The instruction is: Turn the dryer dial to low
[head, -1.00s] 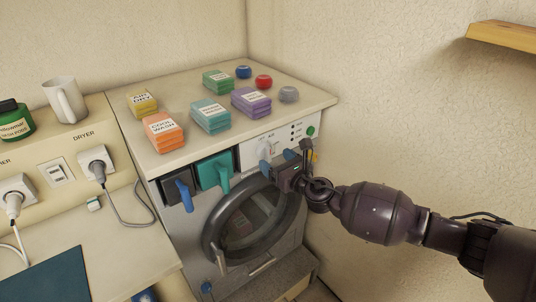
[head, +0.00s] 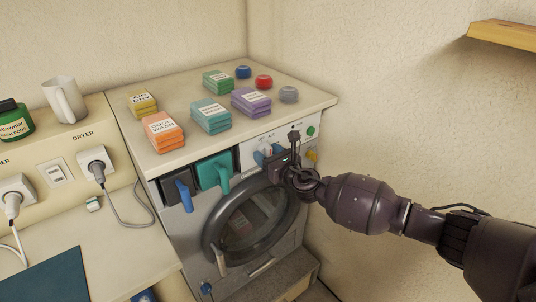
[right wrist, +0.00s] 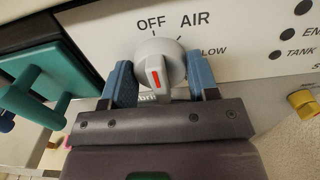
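The dryer dial (right wrist: 162,66) is a light grey knob with a red mark on its raised handle, on the dryer's white panel. In the head view the dial (head: 267,147) is partly hidden by my right gripper (head: 268,153). That gripper's blue fingers (right wrist: 162,80) stand on either side of the knob with the handle between them, apparently spread without squeezing it. Contact with the knob's rim is unclear. My left gripper is not in view.
Indicator lights and a green button (head: 310,131) are right of the dial. A teal handle (head: 214,174) is close on its left. The round dryer door (head: 250,222) lies below. Boxes and coloured round pieces stand on the dryer top (head: 180,160). A wall is at the right.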

